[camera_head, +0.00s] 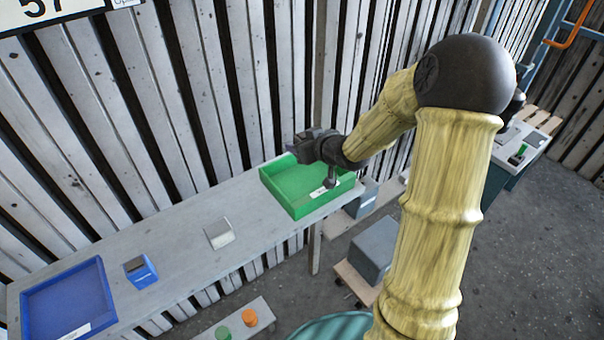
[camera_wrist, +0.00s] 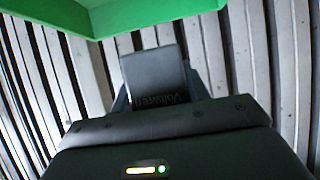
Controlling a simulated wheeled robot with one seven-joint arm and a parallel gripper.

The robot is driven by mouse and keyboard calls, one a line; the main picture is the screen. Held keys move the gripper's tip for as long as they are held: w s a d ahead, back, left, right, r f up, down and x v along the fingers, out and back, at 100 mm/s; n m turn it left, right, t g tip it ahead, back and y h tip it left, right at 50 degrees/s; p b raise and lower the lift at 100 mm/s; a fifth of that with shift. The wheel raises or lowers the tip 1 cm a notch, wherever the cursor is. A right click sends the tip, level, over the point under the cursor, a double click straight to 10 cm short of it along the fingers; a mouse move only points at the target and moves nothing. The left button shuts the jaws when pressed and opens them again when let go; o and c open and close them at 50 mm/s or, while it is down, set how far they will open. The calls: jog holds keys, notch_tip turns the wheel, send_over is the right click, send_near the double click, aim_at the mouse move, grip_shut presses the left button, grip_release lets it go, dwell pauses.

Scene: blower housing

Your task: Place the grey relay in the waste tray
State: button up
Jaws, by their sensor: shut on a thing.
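My gripper (camera_head: 300,148) is over the back part of the green tray (camera_head: 282,197) on the bench in the head view. It is shut on a grey block with lettering, which I take as the grey relay (camera_wrist: 153,78), clear in the wrist view between the fingers. In the head view the relay is mostly hidden by the gripper. The green tray's wall also shows at the top of the wrist view (camera_wrist: 150,12). A blue tray (camera_head: 103,279) lies at the bench's left end. Both tray labels are too small to read, so I cannot tell which is the waste tray.
On the bench (camera_head: 180,235) between the trays stand a blue block with a dark top (camera_head: 140,272) and a light grey block (camera_head: 219,234). A slatted wall runs close behind. A lower board with green and orange buttons (camera_head: 249,317) is in front.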

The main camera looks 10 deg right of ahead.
jog(key=shift+w, duration=0.15)
jog(key=shift+r, duration=0.1)
jog(key=shift+s+f, duration=0.2)
send_over(302, 179)
notch_tip(302, 179, down, 6)
jog(key=shift+r, duration=0.1)
jog(key=shift+f, duration=1.9)
